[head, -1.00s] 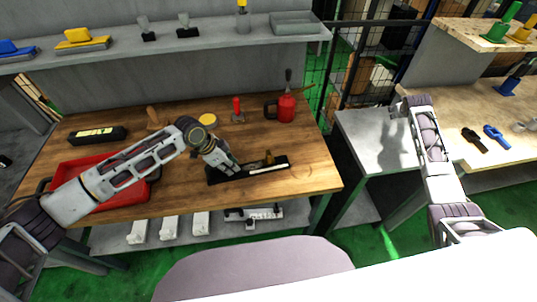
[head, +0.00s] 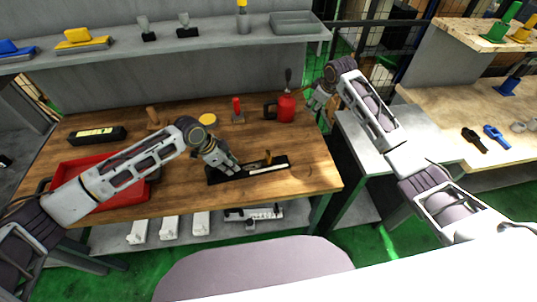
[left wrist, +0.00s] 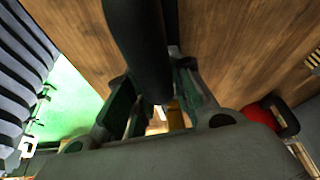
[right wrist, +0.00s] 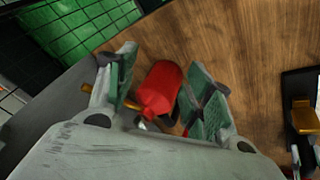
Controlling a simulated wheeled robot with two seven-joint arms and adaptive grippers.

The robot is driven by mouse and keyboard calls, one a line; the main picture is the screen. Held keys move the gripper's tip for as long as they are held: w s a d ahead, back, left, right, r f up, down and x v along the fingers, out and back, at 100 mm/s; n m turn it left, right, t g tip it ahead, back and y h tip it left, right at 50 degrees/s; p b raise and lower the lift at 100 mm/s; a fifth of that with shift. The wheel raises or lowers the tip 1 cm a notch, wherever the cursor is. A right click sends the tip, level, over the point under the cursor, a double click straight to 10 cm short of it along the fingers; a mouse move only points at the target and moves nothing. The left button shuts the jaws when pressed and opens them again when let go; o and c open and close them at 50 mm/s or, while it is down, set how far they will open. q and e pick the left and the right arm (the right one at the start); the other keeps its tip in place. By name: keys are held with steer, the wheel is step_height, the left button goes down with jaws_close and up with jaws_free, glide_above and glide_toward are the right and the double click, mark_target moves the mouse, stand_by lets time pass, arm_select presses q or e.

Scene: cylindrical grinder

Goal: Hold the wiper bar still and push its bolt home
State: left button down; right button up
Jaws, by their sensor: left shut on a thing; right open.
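The wiper bar, a long black bar (head: 215,180) with a pale strip, lies on the wooden table in the head view. An upright brass-coloured piece, apparently the bolt (head: 268,158), stands near its middle; how deep it sits cannot be told. My left gripper (head: 235,171) is shut on the bar, left of the bolt. In the left wrist view the dark bar (left wrist: 145,45) passes between the fingers (left wrist: 150,85). My right gripper (head: 317,103) is open and empty, up and right of the bar. The bar (right wrist: 290,85) and brass bolt (right wrist: 303,117) show at the right wrist view's right edge.
A red oil can (head: 286,108) stands close to my right gripper; in the right wrist view the can (right wrist: 160,88) appears between the open fingers. A red-handled tool (head: 237,110), yellow disc (head: 208,119) and red tray (head: 75,172) are also on the table. The table's right front is clear.

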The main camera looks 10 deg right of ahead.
steer(key=s+a+r+n+g, duration=0.2)
steer(key=s+a+n, duration=0.35)
steer(key=a, duration=0.75)
steer(key=r+n+g, duration=0.1)
steer(key=n+g, duration=0.2)
steer(key=n, duration=0.2)
glide_above(269, 153)
steer(key=shift+h, duration=0.3)
steer(key=shift+f+m, duration=0.15)
steer(key=shift+m, duration=0.1)
steer(key=shift+w+f, duration=0.1)
steer(key=shift+f, duration=5.8)
jaws_close()
